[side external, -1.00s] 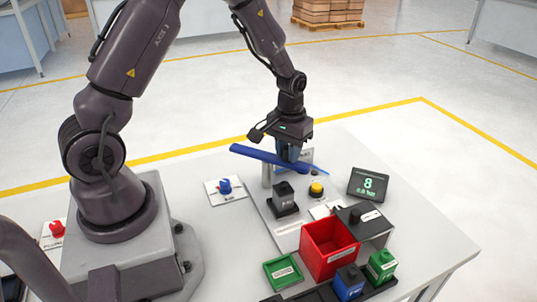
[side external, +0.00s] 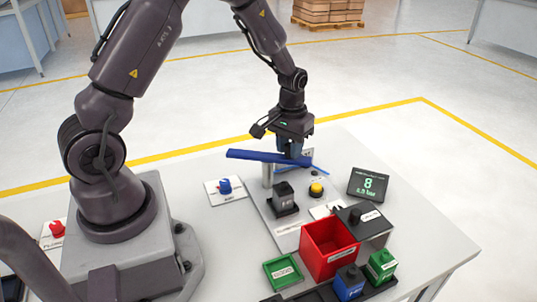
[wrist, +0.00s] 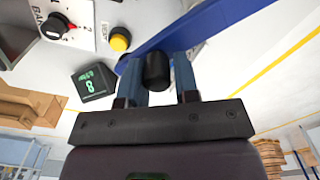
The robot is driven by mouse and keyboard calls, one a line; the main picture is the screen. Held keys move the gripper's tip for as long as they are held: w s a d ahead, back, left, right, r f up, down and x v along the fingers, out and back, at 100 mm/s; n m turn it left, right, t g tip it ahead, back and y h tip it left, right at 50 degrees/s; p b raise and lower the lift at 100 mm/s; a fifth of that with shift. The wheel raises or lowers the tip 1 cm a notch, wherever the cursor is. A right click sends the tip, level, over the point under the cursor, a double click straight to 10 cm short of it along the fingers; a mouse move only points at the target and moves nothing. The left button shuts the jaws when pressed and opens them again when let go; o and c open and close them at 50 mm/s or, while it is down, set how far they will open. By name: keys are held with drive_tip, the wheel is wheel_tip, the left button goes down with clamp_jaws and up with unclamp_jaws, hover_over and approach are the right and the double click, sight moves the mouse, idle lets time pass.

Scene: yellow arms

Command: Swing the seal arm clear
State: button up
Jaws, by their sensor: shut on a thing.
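The seal arm is a long blue bar (side external: 250,156) on a grey post at the back of the panel; it also crosses the wrist view (wrist: 215,28). A black knob (wrist: 157,70) stands at the bar's near end in the wrist view. My gripper (side external: 290,150) is over the bar's right part. Its two blue fingers (wrist: 158,78) are shut on the black knob, one on each side. The knob is hidden behind the fingers in the side view.
A red bin (side external: 329,249), a green tray (side external: 283,271) and blue and green blocks stand in front. A blue knob (side external: 225,187) sits left. The table's back left is clear.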

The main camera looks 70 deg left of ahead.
drive_tip(key=shift+o, duration=0.3)
drive_tip(key=shift+s+a, duration=0.15)
drive_tip(key=shift+a, duration=0.65)
drive_tip(key=shift+c, duration=0.6)
drive_tip(key=shift+f, duration=0.1)
drive_tip(key=shift+w+a, duration=0.35)
drive_tip(key=shift+a, duration=0.05)
drive_tip(key=shift+w, duration=0.15)
drive_tip(key=shift+w+a+r, duration=0.15)
drive_tip(key=shift+a+r, duration=0.05)
drive_tip(key=shift+a, duration=0.05)
